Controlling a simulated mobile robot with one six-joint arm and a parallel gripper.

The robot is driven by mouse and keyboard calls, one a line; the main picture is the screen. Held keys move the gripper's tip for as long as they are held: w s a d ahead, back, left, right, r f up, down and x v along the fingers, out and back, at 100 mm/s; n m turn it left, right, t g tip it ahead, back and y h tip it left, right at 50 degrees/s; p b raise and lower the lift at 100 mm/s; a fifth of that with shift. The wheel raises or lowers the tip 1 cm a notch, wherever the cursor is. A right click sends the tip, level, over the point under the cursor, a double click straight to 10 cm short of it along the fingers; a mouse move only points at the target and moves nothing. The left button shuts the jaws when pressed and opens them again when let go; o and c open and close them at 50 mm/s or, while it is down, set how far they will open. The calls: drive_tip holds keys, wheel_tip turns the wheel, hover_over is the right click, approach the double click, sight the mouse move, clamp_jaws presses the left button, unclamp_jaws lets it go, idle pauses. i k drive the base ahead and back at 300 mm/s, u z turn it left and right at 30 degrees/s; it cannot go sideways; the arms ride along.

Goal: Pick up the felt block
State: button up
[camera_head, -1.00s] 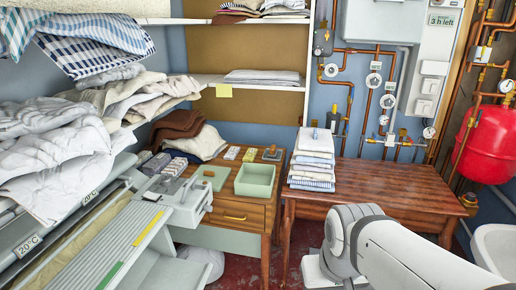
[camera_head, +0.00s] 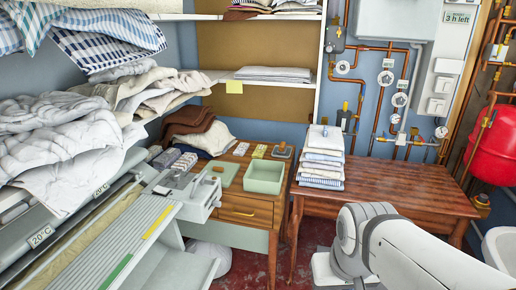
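A small block with a brown top and grey base (camera_head: 282,151) lies at the back right of the wooden drawer table. It may be the felt block, but it is too small to be sure. Beside it to the left are a small yellowish piece (camera_head: 259,151) and a small pale piece (camera_head: 241,149). Part of my white arm fills the lower right, over the floor and in front of the right table. My gripper is outside the picture.
A pale green tray (camera_head: 264,178) and a green plate (camera_head: 222,172) lie on the drawer table (camera_head: 249,211). Folded linen (camera_head: 321,158) is stacked on the right table (camera_head: 408,190). The ironer (camera_head: 130,235) stands at left. The right table's middle is clear.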

sight(282, 150)
drive_tip(key=u, duration=0.2)
drive_tip(key=i, duration=2.05)
drive_tip(key=z, duration=0.35)
